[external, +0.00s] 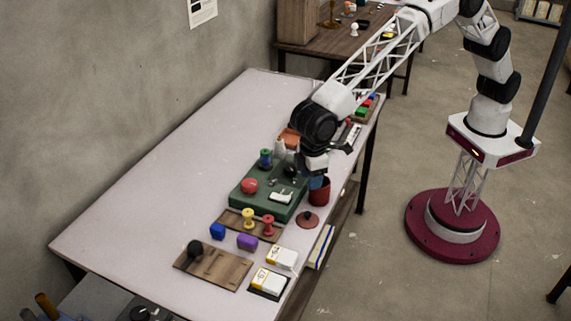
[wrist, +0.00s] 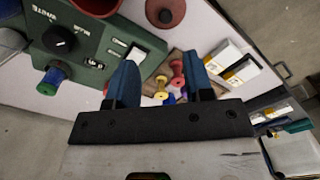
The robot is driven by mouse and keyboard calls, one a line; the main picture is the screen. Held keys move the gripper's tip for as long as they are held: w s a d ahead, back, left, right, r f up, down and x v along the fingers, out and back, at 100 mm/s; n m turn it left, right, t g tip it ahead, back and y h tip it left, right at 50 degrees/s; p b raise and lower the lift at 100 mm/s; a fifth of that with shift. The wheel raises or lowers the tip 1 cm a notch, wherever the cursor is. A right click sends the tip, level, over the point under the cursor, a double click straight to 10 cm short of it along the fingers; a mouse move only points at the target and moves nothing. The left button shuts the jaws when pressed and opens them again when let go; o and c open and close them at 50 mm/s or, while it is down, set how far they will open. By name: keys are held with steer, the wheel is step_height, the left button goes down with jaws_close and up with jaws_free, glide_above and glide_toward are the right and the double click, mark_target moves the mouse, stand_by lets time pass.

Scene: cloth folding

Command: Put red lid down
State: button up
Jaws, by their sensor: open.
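The red lid (external: 307,220) lies flat on the pale table, in front of the red pot (external: 320,192). In the wrist view the lid (wrist: 165,12) shows at the top with its dark centre knob, and part of the pot (wrist: 97,4) is cut off by the top edge. My gripper (external: 318,181) is above the table close to the pot and the green box, and does not touch the lid. In the wrist view my gripper (wrist: 160,78) has its two blue fingers apart, with nothing held between them.
A green box (external: 262,199) with knobs and switches stands beside the pot. Red and yellow spools (external: 267,225) stand on a wooden board, with blue and purple blocks (external: 246,242) nearby. White-and-yellow boxes (external: 281,258) lie near the table's right edge. The table's left side is clear.

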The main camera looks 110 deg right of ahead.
steer(key=s+d+r, duration=0.5)
steer(key=s+r, duration=0.2)
steer(key=r, duration=0.1)
steer(key=s+d+r, duration=0.5)
steer(key=s+r, duration=0.2)
steer(key=r, duration=0.1)
steer(key=s+d+r, duration=0.3)
steer(key=s, duration=0.4)
steer(key=s+d+r+t, duration=0.1)
steer(key=s+d+r, duration=0.25)
steer(key=s, duration=0.35)
steer(key=s+d+r, duration=0.3)
steer(key=s+r, duration=0.1)
steer(key=s, duration=0.2)
steer(key=s+d+f, duration=0.2)
steer(key=s+d, duration=0.1)
steer(key=s, duration=1)
steer(key=s+d+f+t, duration=0.1)
steer(key=s+d, duration=0.2)
steer(key=s, duration=1.1)
steer(key=s+d+f, duration=0.2)
steer(key=s+d, duration=0.1)
steer(key=s, duration=1)
steer(key=shift+s+f+t, duration=0.2)
steer(key=shift+f+t, duration=0.1)
